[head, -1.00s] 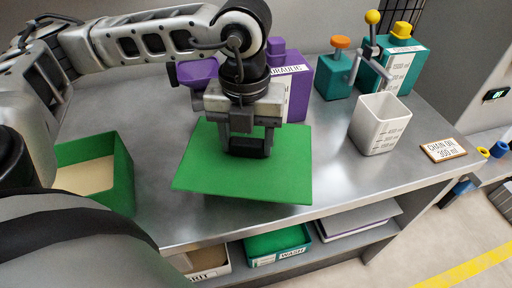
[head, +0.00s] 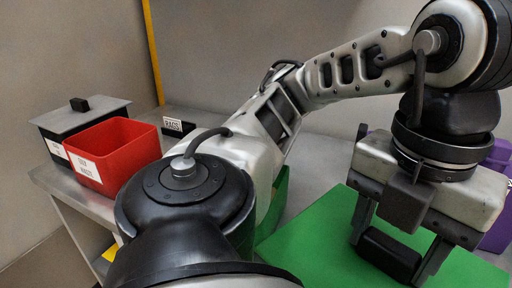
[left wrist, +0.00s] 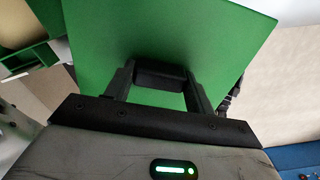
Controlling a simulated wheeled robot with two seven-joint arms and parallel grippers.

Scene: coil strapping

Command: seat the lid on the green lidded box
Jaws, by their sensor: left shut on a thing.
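The green lid (head: 318,245) is a flat square plate with a black bar handle (head: 388,256). My left gripper (head: 398,258) is shut on that handle, and the lid hangs below the fingers at the lower right of the head view. In the left wrist view the lid (left wrist: 165,35) fills the upper middle, with the handle (left wrist: 160,75) between the fingers. The green box (head: 272,208) is mostly hidden behind my left arm in the head view, left of the lid. In the left wrist view a green box wall (left wrist: 32,58) shows at the upper left.
A red open bin (head: 118,150) and a grey lidded box (head: 80,118) stand on a surface at the left. A small RAGS sign (head: 178,126) stands behind them. A purple container (head: 497,225) is partly visible at the right edge, near the gripper.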

